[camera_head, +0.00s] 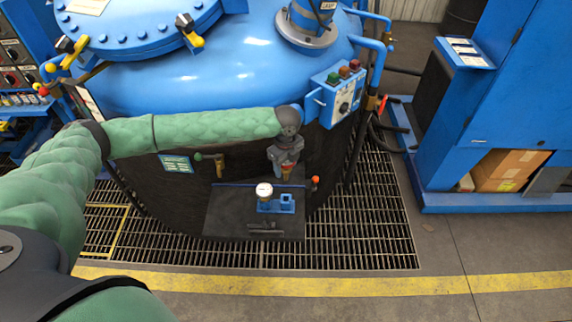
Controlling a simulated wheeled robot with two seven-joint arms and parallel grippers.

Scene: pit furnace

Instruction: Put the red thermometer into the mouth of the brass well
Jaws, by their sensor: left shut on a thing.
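My left gripper (286,167) points down in front of the tank's dark wall, above the right part of a dark shelf. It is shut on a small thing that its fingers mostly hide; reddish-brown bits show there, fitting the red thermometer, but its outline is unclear. A brass-coloured fitting (219,167) sticks out of the wall to the left of the gripper, apart from it. I cannot tell for sure whether it is the brass well or where its mouth is. My right gripper is not in view.
The dark shelf (225,222) carries a blue holder (276,207) with a white-faced gauge (264,190). An orange-red knob (315,181) stands at the shelf's right. A blue control box (337,94) hangs at upper right. Floor grating (360,225) lies below.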

